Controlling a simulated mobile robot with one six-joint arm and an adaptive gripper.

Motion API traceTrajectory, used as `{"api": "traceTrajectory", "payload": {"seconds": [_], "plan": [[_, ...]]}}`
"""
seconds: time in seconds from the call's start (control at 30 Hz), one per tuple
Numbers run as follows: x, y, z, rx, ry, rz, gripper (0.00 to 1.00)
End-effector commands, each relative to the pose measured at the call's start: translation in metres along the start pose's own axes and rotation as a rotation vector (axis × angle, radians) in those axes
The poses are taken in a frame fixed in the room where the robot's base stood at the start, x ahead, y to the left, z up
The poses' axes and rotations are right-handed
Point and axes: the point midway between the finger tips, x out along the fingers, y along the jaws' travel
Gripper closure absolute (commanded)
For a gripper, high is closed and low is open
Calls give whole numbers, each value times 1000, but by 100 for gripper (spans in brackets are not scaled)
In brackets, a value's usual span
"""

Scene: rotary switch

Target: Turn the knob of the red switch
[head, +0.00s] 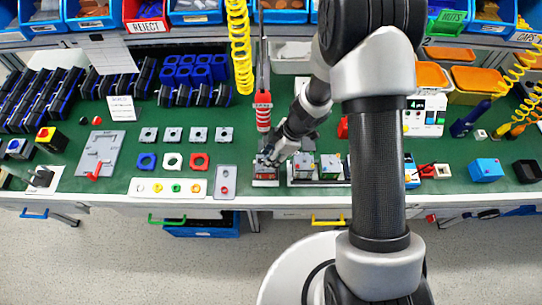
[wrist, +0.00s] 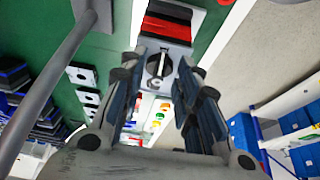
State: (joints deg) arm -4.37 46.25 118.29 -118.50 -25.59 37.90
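The red switch (wrist: 168,20) shows in the wrist view as a block with red and black bands on a pale base. Its round knob (wrist: 158,66) has a light bar across it and lies between the finger ends. In the head view the switch (head: 265,175) stands near the table's front edge, partly hidden by my gripper (head: 269,158). My gripper (wrist: 162,62) is open in the wrist view, one finger on each side of the knob. I cannot tell whether either finger touches it.
A row of small switch blocks (head: 318,172) stands close to the right. A red-and-white hanging tool (head: 263,110) and a yellow coiled hose (head: 240,45) hang near my arm.

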Motion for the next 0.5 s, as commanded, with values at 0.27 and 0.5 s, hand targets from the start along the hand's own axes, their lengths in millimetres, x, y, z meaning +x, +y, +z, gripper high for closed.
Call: {"api": "traceTrajectory", "payload": {"seconds": [0.27,0.5], "plan": [[0,0,0,0,0,0,84],[0,0,0,0,0,0,100]]}}
